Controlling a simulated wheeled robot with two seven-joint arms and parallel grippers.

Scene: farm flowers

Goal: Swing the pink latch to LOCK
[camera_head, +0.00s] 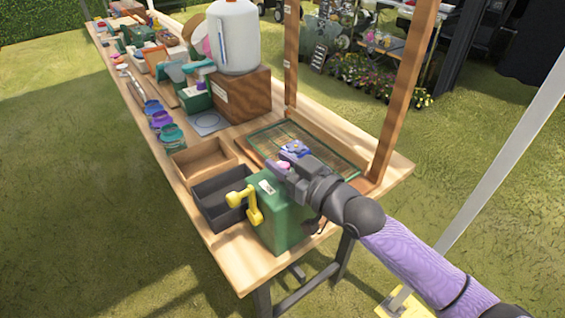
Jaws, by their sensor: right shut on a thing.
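The pink latch (284,165) shows only as a small pink patch at the top of a green box (285,224) near the front end of the table. My right gripper (280,170) reaches in from the lower right and is shut on the pink latch. The gripper and wrist hide most of the latch, so I cannot tell its angle. Any LOCK marking is too small or hidden to read. The box has a yellow crank handle (251,206) on its left side and a small pale label on top. My left gripper is not in view.
A blue-purple piece (295,149) shows just beyond the gripper, before a green mesh tray (330,153). A dark open bin (220,203) and a wooden tray (201,160) lie to the left. A wooden post (405,90) rises behind. A white tank (234,38) stands farther back.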

